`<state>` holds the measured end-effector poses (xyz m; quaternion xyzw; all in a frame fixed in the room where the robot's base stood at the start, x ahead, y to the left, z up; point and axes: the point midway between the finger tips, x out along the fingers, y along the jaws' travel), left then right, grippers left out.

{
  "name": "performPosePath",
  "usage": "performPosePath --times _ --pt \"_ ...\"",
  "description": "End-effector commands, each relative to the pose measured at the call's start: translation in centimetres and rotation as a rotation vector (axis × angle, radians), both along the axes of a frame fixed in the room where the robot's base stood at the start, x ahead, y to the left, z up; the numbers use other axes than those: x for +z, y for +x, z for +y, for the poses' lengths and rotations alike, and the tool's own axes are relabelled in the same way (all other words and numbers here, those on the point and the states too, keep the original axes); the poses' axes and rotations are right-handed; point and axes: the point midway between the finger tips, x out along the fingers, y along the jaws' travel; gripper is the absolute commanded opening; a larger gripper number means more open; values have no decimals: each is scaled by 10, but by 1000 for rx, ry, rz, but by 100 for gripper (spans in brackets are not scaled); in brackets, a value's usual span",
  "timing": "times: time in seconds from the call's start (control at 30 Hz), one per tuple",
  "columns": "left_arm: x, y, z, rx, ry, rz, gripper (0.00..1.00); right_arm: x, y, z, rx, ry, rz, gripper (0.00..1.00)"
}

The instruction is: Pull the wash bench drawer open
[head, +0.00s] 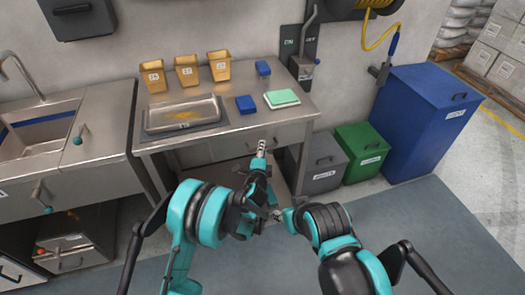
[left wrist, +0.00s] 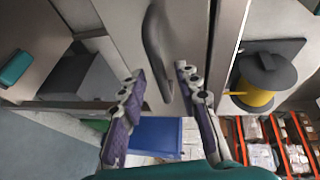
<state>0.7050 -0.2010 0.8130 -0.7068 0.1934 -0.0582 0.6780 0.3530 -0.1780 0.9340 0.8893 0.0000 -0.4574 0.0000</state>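A steel bench (head: 288,112) stands in front of me, with a shallow drawer (head: 228,144) under its top. The drawer front looks flush with the bench. My left gripper (head: 262,147) is at the right part of the drawer front and hides most of the handle in the head view. In the left wrist view, the dark curved handle (left wrist: 157,45) lies between the two spread fingertips of the left gripper (left wrist: 161,70), with a gap visible on either side. My right gripper (head: 277,214) is low, near the left forearm; its fingers are too small and covered to read.
A sink unit (head: 105,150) with a tap stands at the left. Grey (head: 322,165), green (head: 362,150) and blue (head: 425,115) bins stand right of the bench.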

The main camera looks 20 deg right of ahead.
Motion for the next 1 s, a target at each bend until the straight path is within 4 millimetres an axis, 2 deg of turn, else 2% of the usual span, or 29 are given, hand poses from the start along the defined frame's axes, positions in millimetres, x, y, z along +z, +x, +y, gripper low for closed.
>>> performPosePath --times 0.2,0.47,0.5,0.6,1.0 --pt "-4 17 -6 1 0 0 32 -6 0 0 0 0 0 40" --pt "-3 18 -6 1 -1 0 32 -6 0 0 0 0 0 40" --pt "-3 18 -6 1 -1 0 22 -6 0 0 0 0 0 40" --pt "-3 18 -6 1 0 1 0 -6 0 0 0 0 0 40" --pt "-3 18 -6 1 0 1 0 -6 0 0 0 0 0 40"
